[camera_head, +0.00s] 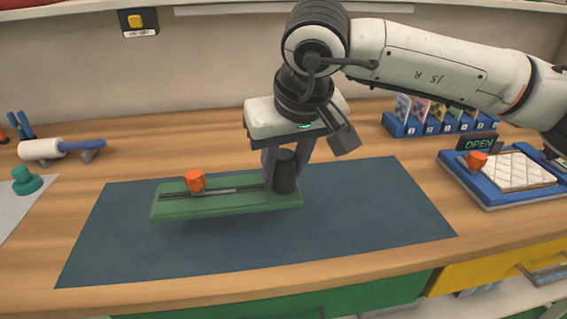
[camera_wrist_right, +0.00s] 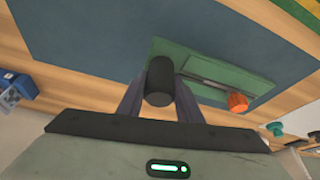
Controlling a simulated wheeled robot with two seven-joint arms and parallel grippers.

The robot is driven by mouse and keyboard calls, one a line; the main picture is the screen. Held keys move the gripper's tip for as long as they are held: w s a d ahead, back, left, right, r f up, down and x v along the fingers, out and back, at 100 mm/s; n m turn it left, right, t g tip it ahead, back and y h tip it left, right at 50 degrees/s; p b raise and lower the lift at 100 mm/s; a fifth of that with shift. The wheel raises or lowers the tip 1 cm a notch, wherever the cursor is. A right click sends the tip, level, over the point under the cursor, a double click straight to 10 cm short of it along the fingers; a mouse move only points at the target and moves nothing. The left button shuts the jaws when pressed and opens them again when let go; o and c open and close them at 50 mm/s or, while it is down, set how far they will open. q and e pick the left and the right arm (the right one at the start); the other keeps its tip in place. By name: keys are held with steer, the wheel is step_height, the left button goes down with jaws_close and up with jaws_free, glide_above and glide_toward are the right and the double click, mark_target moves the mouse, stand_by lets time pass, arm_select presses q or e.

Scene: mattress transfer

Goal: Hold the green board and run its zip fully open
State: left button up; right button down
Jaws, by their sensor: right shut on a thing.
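The green board (camera_head: 225,205) is over the dark blue mat, with a shadow along its front edge; I cannot tell whether it is raised. A dark zip track (camera_head: 250,187) runs along it. An orange knob (camera_head: 195,181) stands on the track toward the board's left end; it also shows in the wrist view (camera_wrist_right: 237,102). A black cylindrical post (camera_head: 286,172) rises at the board's right end. My right gripper (camera_head: 285,168) is shut on this post from above; the wrist view shows the post (camera_wrist_right: 159,82) between its fingers. My left gripper is not in view.
The blue mat (camera_head: 380,215) has free room right of the board. A blue tray (camera_head: 480,193) with a quilted pad and another orange knob stands at right, near an OPEN sign (camera_head: 479,144). A card rack (camera_head: 440,124) stands behind. A white roller (camera_head: 40,149) and teal knob (camera_head: 26,181) are at left.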

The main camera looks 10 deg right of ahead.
mark_target(283, 194)
steer(key=shift+f+b, duration=0.5)
steer(key=shift+f, duration=0.15)
steer(key=shift+f+b, duration=0.5)
steer(key=shift+f, duration=0.1)
steer(key=shift+f+b, duration=0.5)
steer(key=shift+f, duration=0.15)
steer(key=shift+f+b, duration=1)
steer(key=shift+f, duration=0.25)
